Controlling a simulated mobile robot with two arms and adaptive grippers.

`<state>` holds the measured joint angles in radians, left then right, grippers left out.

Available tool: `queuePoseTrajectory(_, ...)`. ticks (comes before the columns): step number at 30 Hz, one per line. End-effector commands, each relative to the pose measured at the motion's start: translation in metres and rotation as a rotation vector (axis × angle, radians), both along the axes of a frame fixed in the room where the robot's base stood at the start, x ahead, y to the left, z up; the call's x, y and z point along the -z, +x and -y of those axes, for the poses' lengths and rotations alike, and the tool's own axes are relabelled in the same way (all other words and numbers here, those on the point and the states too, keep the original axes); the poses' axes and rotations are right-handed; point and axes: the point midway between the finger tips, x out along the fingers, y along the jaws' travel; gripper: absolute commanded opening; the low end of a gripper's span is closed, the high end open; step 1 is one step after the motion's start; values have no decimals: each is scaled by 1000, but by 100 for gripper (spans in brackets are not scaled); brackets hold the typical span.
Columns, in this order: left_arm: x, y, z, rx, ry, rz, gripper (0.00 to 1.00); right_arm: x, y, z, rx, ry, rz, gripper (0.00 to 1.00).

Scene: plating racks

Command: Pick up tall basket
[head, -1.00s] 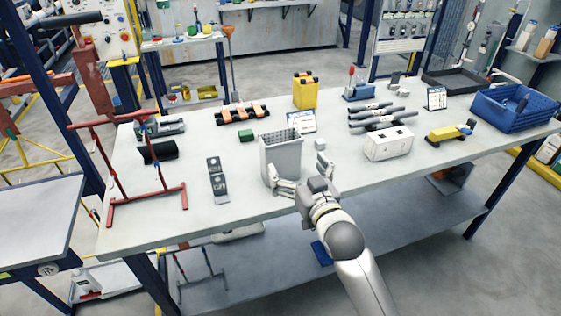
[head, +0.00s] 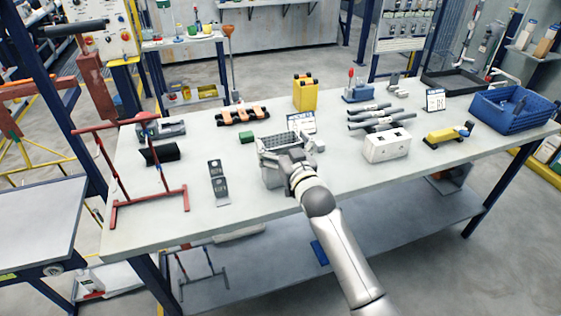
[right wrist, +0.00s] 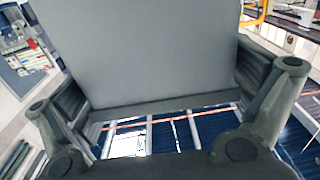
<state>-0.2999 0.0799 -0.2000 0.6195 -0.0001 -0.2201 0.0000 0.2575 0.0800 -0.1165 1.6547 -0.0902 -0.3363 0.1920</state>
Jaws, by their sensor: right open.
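The tall grey basket (head: 272,177) stands upright on the workbench near its front edge, with a grid-like top. My right gripper (head: 287,153) is at its upper front and hides part of it. In the right wrist view the basket's flat grey wall (right wrist: 140,50) fills the space between the fingers of my right gripper (right wrist: 165,92). The fingers are spread, one on each side of the basket. I cannot tell whether they touch it. My left gripper is not in view.
A white box (head: 387,146) stands to the right and dark cylinders (head: 372,116) lie behind it. A black stand (head: 218,185) and a red rack (head: 150,204) are to the left. The bench front is clear.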

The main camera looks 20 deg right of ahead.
Motion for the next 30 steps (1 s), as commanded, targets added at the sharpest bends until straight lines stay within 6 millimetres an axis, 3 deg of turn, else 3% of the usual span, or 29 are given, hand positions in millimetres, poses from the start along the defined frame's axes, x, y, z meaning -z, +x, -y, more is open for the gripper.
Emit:
queuePoseTrajectory(11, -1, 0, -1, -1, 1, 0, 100, 0, 7, -1, -1, 0, 0, 99)
queuePoseTrajectory(22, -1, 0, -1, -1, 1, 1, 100, 0, 7, 0, -1, -1, 0, 51)
queuePoseTrajectory(30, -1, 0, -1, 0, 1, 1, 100, -4, 7, 0, -1, -2, 7, 50)
